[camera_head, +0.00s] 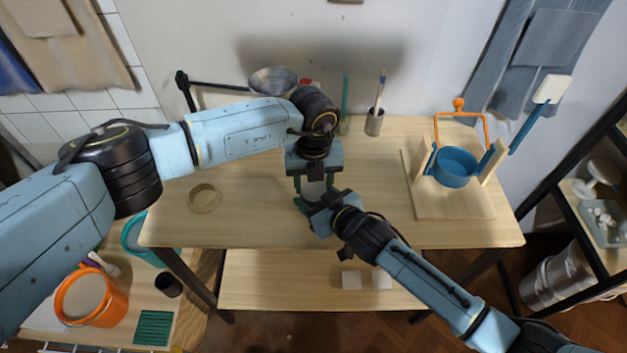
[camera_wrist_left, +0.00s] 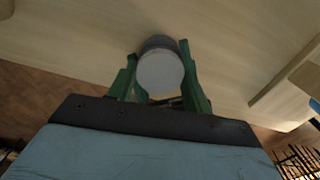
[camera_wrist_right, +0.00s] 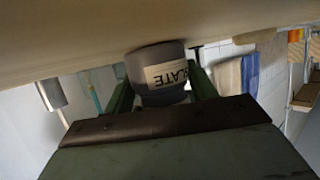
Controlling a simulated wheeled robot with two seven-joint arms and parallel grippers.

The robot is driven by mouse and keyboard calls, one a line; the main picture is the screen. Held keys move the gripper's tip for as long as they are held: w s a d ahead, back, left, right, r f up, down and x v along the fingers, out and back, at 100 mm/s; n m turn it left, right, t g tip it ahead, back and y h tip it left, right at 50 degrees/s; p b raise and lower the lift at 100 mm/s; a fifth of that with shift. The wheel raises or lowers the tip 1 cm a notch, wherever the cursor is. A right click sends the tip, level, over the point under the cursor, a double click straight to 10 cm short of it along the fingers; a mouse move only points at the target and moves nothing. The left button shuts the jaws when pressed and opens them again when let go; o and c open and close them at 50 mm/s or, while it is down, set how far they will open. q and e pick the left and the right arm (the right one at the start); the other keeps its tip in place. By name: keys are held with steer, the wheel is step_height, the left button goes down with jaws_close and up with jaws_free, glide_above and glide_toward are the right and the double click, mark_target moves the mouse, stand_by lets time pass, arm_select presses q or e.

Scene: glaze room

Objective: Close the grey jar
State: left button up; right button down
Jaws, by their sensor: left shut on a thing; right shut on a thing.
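In the right wrist view my right gripper (camera_wrist_right: 160,92) is shut around the jar's body from the side. My left gripper (camera_wrist_left: 160,75) comes down from above, its green fingers shut on a pale grey round lid (camera_wrist_left: 160,74). The darker jar shows just beyond the lid in the left wrist view. Lid and jar are close together; whether the lid is seated cannot be told. In the head view both grippers largely hide them; left (camera_head: 314,187), right (camera_head: 322,207).
A wooden stand with a blue pot (camera_head: 455,168) is at the right. The tabletop between them is mostly clear.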

mark_target(314, 187)
arm_select(q)
steer(key=m, duration=0.5)
steer(key=o, duration=1.1)
steer(key=shift+d, duration=0.1)
steer(key=shift+d+r, duration=0.1)
steer(key=shift+r, duration=0.15)
step_height(314, 187, up, 4)
steer(key=shift+r, duration=0.1)
steer(key=shift+c, duration=0.3)
